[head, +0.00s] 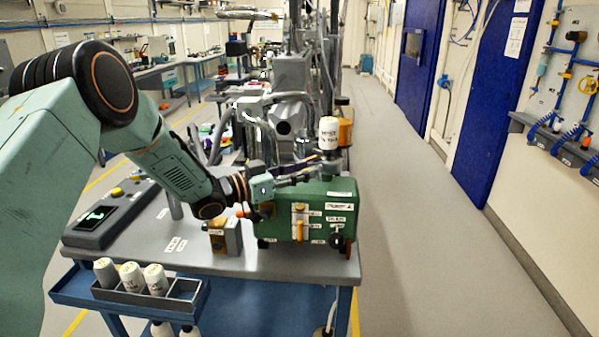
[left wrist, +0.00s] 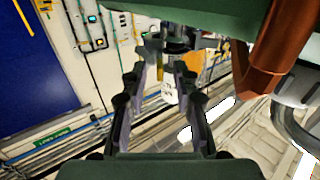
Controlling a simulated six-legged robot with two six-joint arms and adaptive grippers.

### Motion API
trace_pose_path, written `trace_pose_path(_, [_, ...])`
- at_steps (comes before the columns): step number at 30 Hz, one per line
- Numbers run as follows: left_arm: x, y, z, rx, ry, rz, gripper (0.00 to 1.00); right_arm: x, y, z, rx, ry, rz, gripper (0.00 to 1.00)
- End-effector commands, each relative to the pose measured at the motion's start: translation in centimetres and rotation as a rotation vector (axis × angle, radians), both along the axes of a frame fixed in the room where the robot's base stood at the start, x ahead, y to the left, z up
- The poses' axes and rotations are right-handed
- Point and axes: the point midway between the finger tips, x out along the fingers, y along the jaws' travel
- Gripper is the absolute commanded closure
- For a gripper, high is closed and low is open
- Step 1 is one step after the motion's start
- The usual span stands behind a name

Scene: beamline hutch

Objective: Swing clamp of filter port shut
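A green box-shaped unit (head: 312,222) with white labels and an orange lever (head: 300,230) stands at the right end of the grey bench. A white labelled filter canister (head: 328,134) stands upright above its top. My left gripper (head: 311,172) reaches in from the left, just above the box and below the canister. In the left wrist view its two fingers (left wrist: 160,86) are apart with nothing held. The white canister (left wrist: 168,94) shows beyond and between the fingertips, with a narrow yellow piece (left wrist: 159,74) near it. I cannot make out the clamp's position clearly. My right gripper is not in view.
A grey control panel (head: 105,217) with a lit display lies on the bench's left. Several white canisters (head: 131,276) stand in a rack on the front shelf. Pipework (head: 290,105) crowds behind the box. The aisle floor (head: 420,220) at right is clear.

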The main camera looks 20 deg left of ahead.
Motion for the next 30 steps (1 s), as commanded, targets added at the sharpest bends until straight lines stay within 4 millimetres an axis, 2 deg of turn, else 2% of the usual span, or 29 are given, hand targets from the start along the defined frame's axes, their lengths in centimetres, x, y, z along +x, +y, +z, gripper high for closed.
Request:
trace_pose_path(5, [-0.6, 0.6, 0.1, -0.001, 0.001, 0.002, 0.71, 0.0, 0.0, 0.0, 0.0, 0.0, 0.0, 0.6])
trace_pose_path(18, [-6.0, 4.8, 0.1, -0.005, -0.002, 0.004, 0.71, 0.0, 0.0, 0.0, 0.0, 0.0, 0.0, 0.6])
trace_pose_path(30, [-9.1, 7.2, 0.1, -0.003, 0.0, 0.002, 0.71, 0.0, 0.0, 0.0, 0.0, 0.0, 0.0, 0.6])
